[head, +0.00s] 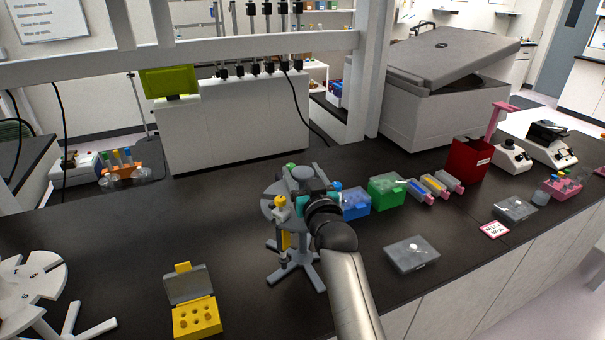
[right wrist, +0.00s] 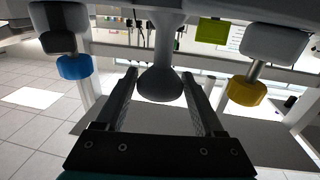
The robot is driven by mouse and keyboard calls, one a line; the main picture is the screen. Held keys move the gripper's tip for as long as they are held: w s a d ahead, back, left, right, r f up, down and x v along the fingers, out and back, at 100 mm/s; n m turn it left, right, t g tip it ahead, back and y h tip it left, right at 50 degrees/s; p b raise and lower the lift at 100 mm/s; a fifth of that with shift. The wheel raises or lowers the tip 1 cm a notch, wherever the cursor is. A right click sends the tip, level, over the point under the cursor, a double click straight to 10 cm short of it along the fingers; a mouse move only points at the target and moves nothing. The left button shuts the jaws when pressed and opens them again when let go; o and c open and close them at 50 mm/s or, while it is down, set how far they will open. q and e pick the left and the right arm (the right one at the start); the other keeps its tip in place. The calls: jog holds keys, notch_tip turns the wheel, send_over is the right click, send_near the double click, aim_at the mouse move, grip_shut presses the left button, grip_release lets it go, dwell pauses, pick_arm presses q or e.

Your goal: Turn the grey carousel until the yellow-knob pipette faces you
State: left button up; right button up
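The grey carousel (head: 275,190) stands on the dark bench, with pipettes hung around its rim. The yellow-knob pipette (head: 282,203) hangs at its near left. A blue knob (head: 337,187) is at its right and a green one at the back. My right gripper (head: 305,192) is level at the carousel top and hides part of it. In the right wrist view, which appears upside down, its spread fingers (right wrist: 160,75) flank the grey centre knob (right wrist: 160,85); contact is unclear. The yellow knob (right wrist: 247,90) and a blue knob (right wrist: 75,67) lie either side. My left gripper is not in view.
A yellow box (head: 197,317) stands at the near left, beside a white carousel (head: 30,283). Right of the grey carousel are a blue box (head: 356,205), a green box (head: 386,190) and a grey case (head: 411,254). A white machine (head: 235,125) stands behind.

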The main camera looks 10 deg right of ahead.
grip_shut()
dwell(0.3)
dwell(0.3)
